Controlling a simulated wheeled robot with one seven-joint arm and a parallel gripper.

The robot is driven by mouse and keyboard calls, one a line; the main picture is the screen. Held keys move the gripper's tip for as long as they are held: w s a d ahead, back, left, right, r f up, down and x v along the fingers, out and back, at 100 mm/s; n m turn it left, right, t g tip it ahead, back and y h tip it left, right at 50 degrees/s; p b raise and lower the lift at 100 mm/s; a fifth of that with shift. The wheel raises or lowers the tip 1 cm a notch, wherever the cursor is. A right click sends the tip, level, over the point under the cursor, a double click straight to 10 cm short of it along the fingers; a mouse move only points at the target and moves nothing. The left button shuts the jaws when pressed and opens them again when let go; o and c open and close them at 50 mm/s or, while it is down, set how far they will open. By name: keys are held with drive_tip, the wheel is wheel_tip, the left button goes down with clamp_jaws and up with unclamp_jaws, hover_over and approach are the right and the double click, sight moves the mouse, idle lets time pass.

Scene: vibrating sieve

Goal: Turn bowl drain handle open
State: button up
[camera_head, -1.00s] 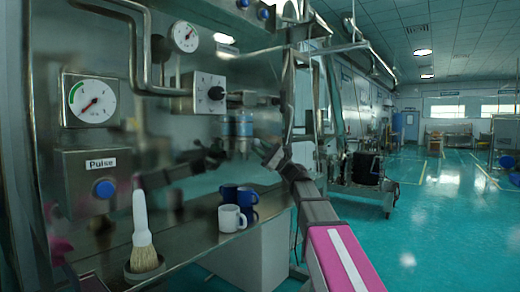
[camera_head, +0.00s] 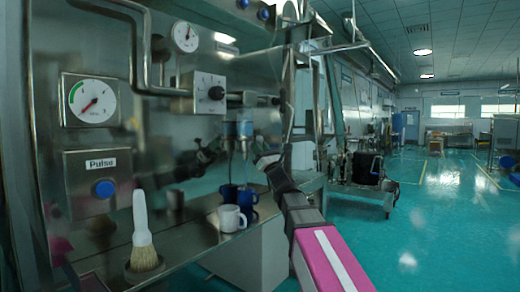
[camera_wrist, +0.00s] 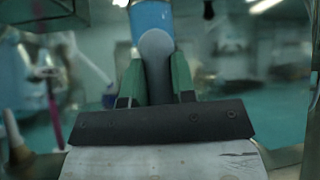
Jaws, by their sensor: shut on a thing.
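In the wrist view my gripper (camera_wrist: 158,92) has its green fingers closed on either side of a grey, round-ended lever. This drain handle (camera_wrist: 156,50) stands upright between them, with a blue cylinder (camera_wrist: 151,18) behind its top. In the head view my arm reaches in from the lower right, and its end (camera_head: 264,160) is beside two blue-topped fittings (camera_head: 245,128) with thin stems below, under the machine. One of the pair may be a reflection in the shiny panel. The fingertips and their contact with the handle are too small to make out in the head view.
A white mug (camera_head: 232,219) and dark blue mugs (camera_head: 247,196) stand on the metal shelf below my arm. A brush (camera_head: 143,235) stands in a holder at the front left. Gauges and a Pulse button (camera_head: 104,188) are on the left panel. Open floor lies right.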

drive_tip(key=shift+m+t+h, duration=0.4)
drive_tip(key=shift+m+h, duration=0.1)
drive_tip(key=shift+m, duration=0.3)
drive_tip(key=o, duration=0.9)
drive_tip(key=v, duration=1.1)
